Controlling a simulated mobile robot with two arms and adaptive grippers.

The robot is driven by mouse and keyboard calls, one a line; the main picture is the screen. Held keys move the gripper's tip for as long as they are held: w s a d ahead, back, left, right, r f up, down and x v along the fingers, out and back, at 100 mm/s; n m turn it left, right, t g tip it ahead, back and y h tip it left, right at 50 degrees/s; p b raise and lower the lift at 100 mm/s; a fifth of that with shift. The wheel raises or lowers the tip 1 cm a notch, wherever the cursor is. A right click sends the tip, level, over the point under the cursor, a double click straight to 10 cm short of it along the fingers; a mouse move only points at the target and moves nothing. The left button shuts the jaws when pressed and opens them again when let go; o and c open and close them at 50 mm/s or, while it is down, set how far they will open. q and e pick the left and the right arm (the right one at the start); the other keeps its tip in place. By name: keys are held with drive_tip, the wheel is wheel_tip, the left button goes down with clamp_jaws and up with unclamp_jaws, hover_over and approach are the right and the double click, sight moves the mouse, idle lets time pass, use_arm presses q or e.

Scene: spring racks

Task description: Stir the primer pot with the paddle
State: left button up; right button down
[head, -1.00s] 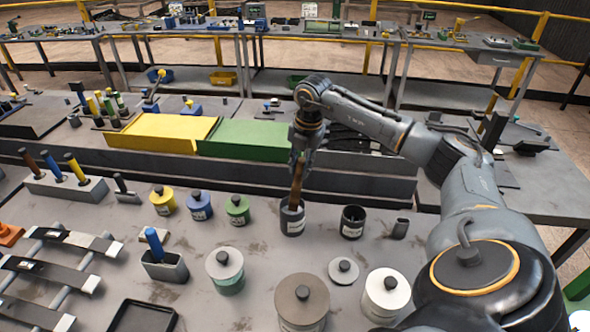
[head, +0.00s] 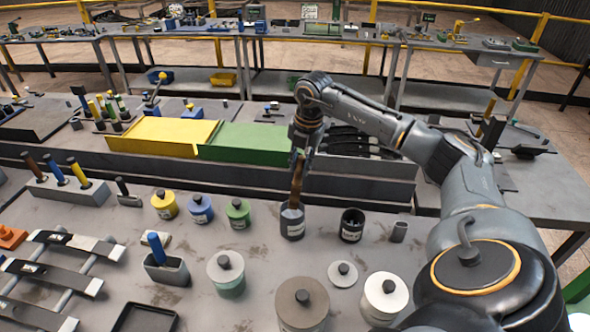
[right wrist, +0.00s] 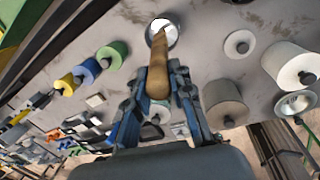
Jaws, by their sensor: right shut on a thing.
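The paddle (head: 297,180) has a brown wooden handle and stands nearly upright. My right gripper (head: 304,148) is shut on its upper part, above a dark grey labelled pot (head: 292,224). The paddle's lower end is at the mouth of this pot and its tip is hidden. In the right wrist view the paddle (right wrist: 158,75) runs from between the fingers to the open pot (right wrist: 163,30), which is pale inside. I cannot read the label to tell whether it is the primer pot. My left gripper is not in view.
A black open pot (head: 352,224) and a small grey holder (head: 399,231) stand right of the grey pot. Lidded yellow (head: 164,205), blue (head: 201,209) and green (head: 238,213) pots stand left. Larger lidded cans (head: 302,304) stand in front. A raised ledge lies behind.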

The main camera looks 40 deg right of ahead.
drive_tip(key=shift+r+p, duration=1.7)
drive_tip(key=shift+r, duration=0.65)
drive_tip(key=shift+r+p, duration=0.3)
drive_tip(key=shift+r, duration=0.35)
